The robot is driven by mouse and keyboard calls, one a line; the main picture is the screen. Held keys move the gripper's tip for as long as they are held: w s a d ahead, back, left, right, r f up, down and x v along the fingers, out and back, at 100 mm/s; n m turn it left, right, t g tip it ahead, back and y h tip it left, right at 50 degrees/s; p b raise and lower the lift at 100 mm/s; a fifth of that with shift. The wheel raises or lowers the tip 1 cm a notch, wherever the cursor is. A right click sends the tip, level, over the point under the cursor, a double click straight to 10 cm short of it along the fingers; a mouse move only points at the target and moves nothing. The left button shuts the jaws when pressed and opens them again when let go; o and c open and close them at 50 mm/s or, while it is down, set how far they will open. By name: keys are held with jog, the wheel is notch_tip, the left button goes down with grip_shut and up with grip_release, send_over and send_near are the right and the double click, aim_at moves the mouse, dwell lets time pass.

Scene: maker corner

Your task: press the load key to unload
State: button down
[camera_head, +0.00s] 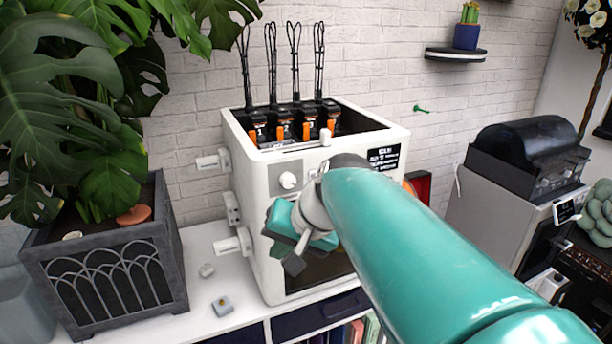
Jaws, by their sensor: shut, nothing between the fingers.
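A white box-shaped machine (244,150) stands on the white bench, with several black and orange numbered units (283,126) and black looped tubes in its open top. Its front has a grey panel with a round white knob (289,180) and a black label with white print (384,156). I cannot make out which part is the load key; my arm covers much of the front. My gripper (291,262) is shut and empty, in front of the machine's lower front, below the knob. Whether it touches the machine cannot be told.
A grey planter (104,275) with large leaves stands at the left. Small pieces (222,306) lie on the white bench (205,248) between planter and machine. A grey and black machine (497,207) stands at the right. A small shelf (455,54) holds a cactus pot.

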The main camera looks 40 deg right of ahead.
jog(key=d+r+m+t, duration=0.3)
jog(key=d+m, duration=0.3)
jog(key=d, duration=0.8)
jog(key=shift+s+d+r+h, duration=0.35)
jog(key=shift+s+r, duration=0.1)
jog(key=shift+r, duration=0.25)
jog(key=w+d, duration=0.2)
jog(key=w, duration=0.6)
jog(key=shift+w+d, duration=0.15)
jog(key=shift+w, duration=0.05)
dwell(1.1)
jog(key=shift+w+d, duration=0.15)
jog(key=shift+w, duration=0.25)
